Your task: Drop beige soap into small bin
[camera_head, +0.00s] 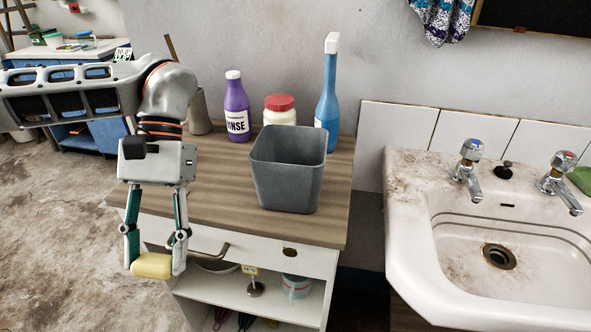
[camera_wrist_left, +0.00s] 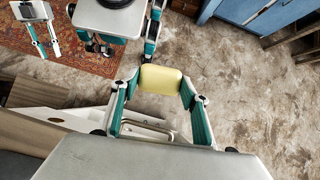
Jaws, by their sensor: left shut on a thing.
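The beige soap (camera_head: 152,266) is a pale yellow block. My left gripper (camera_head: 154,260) is shut on it, with a finger at each end. The soap hangs in front of the cabinet's left front corner. In the left wrist view the soap (camera_wrist_left: 162,79) sits between the two teal fingers. The small bin (camera_head: 285,185) is a dark grey, square, open-topped bin upright on the wooden cabinet top, right of my left gripper and apart from it. Its floor is hidden. My right gripper (camera_wrist_left: 48,52) shows only in the left wrist view, top left, fingers apart and empty.
Behind the bin stand a purple bottle (camera_head: 236,108), a red-lidded jar (camera_head: 280,110) and a tall blue bottle (camera_head: 328,95). The cabinet top (camera_head: 222,190) is bare left of the bin. A stained sink (camera_head: 410,225) is on the right.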

